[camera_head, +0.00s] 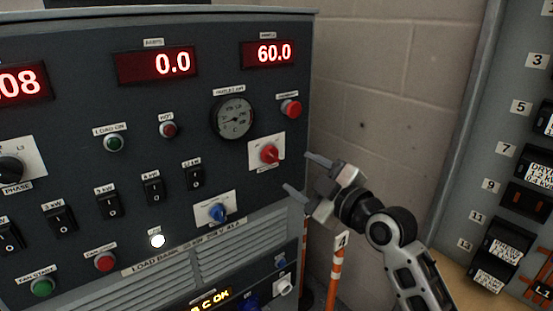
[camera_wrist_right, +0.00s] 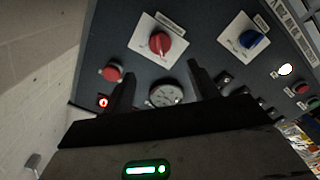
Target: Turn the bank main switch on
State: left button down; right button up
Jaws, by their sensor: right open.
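A red rotary switch (camera_head: 269,153) on a pale plate sits at the right side of the load bank panel (camera_head: 75,140); its label is too small to read, so I cannot confirm it is the bank main switch. It also shows in the right wrist view (camera_wrist_right: 161,44), beyond my fingertips. A blue rotary switch (camera_head: 217,212) is below and left of it. My right gripper (camera_head: 298,171) is open and empty, just right of the red switch and apart from it. It also shows in the right wrist view (camera_wrist_right: 160,69). My left gripper is not in view.
A red button (camera_head: 291,109) and a round gauge (camera_head: 233,118) are above the red switch. Black rocker switches (camera_head: 153,190) line the panel's middle. A breaker cabinet (camera_head: 480,130) stands at right. An orange-striped post (camera_head: 335,270) stands below my right gripper.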

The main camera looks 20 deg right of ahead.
aim_at(274, 157)
jog(key=x, duration=0.9)
jog(key=shift+w+f, duration=0.1)
jog(key=shift+w, duration=0.05)
jog(key=c, duration=0.9)
